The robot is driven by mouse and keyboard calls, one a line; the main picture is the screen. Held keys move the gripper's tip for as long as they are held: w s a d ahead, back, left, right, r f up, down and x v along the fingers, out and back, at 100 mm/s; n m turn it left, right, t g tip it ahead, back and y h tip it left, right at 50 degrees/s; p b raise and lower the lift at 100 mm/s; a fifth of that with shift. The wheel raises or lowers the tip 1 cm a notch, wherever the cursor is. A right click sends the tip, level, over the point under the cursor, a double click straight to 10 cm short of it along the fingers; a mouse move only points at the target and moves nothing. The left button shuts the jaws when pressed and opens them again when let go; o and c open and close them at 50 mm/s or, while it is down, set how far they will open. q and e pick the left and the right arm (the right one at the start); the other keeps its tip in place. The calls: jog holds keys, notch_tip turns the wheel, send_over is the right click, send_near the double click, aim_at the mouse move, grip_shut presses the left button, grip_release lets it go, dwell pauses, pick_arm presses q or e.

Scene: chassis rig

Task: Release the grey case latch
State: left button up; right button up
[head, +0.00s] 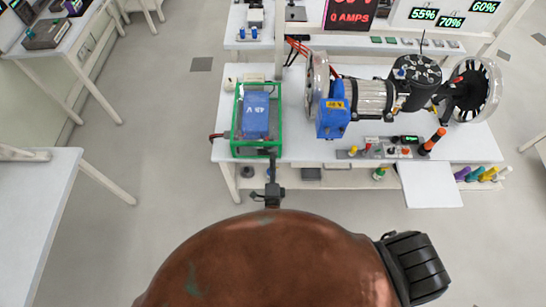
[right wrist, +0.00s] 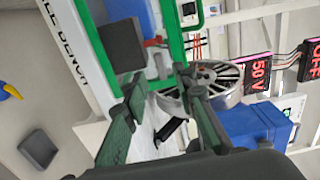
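A green open-frame case (head: 236,145) stands at the left of the bench, around a blue battery (head: 256,115) marked 48 V. In the right wrist view the green frame (right wrist: 174,30) fills the upper middle, and a dark grey flat piece (right wrist: 122,45) sits between its bars. I cannot tell for sure if this piece is the latch. My right gripper (head: 271,172) is at the case's front edge; its fingers hide part of that edge. In the right wrist view its fingers (right wrist: 162,84) are apart with nothing seen gripped. My left gripper is not in view.
A motor and wheel assembly (head: 375,97) with a blue box (head: 333,122) stands right of the case. Small controls (head: 385,150) line the bench (head: 300,150) front, and a white shelf (head: 430,185) juts out at right. Open floor lies left of the bench.

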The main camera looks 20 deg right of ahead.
jog(key=v, duration=0.9)
jog(key=s+d+f+n+g+y+b, duration=0.15)
jog(key=s+f+n, duration=0.3)
jog(key=f, duration=0.55)
jog(key=s+d+f+n+g+y+b, duration=0.1)
jog(key=s+d+f+n+g+y, duration=0.2)
jog(key=f+n, duration=0.5)
jog(key=s+d+f+n+g+y+b, duration=0.1)
jog(key=s+f+n+g+y+b, duration=0.3)
jog(key=f, duration=0.8)
jog(key=s+d+f+n+g+h, duration=0.1)
jog(key=s+d+f, duration=0.4)
jog(key=s, duration=0.5)
jog(key=s+d+f+n+g+h, duration=0.1)
jog(key=s+d+f+n+g, duration=0.2)
jog(key=s, duration=0.8)
jog(key=s+d+f+n+g+h, duration=0.1)
jog(key=s+d+f+n+g, duration=0.1)
jog(key=s+d+f+g, duration=0.2)
jog(key=s+d+f, duration=0.3)
jog(key=s+f, duration=0.2)
jog(key=s, duration=0.1)
jog(key=shift+s+f+h, duration=0.2)
jog(key=shift+s+h, duration=0.15)
